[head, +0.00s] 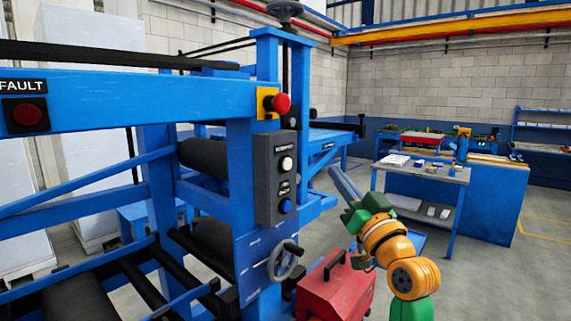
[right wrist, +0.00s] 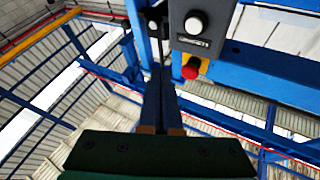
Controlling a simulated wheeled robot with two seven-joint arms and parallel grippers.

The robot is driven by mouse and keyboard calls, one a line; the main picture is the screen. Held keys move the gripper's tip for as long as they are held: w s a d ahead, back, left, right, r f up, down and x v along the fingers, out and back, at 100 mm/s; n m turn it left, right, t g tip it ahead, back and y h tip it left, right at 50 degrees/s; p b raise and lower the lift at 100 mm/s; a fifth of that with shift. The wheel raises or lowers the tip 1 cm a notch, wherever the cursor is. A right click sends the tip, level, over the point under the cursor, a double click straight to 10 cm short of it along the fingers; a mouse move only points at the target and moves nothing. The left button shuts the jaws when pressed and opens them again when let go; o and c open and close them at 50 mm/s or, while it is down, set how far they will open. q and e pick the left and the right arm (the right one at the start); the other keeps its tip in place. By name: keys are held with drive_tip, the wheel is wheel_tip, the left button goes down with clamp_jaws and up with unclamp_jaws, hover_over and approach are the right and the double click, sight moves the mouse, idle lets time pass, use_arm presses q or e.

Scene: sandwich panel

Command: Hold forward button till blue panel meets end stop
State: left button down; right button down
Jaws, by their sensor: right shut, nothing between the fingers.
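A dark grey control box (head: 275,182) is fixed to the blue machine frame. It has a white button (head: 287,163) above a blue button (head: 286,206), each with a label too small to read surely. My right gripper (head: 334,172) is shut and empty, its fingers pointing up, to the right of the box and apart from it in the picture. In the right wrist view the shut fingertips (right wrist: 155,40) lie left of the white button (right wrist: 195,23); contact does not show. I cannot tell which part is the blue panel or its end stop. My left gripper is not in view.
A red emergency stop (head: 281,103) on a yellow plate sits just above the control box. A handwheel (head: 284,261) sticks out below it. A red case (head: 338,288) stands near my right arm. A blue workbench (head: 425,174) stands behind, with open floor at the right.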

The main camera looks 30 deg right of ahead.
drive_tip(key=p, duration=0.1)
approach(287, 164)
drive_tip(key=w+d+r, duration=0.3)
drive_tip(key=w, duration=0.1)
drive_tip(key=shift+w, duration=0.55)
drive_tip(key=shift+w+p, duration=0.1)
drive_tip(key=shift+p, duration=0.2)
idle(1.2)
drive_tip(key=shift+w+a, duration=0.15)
drive_tip(key=shift+w, duration=0.15)
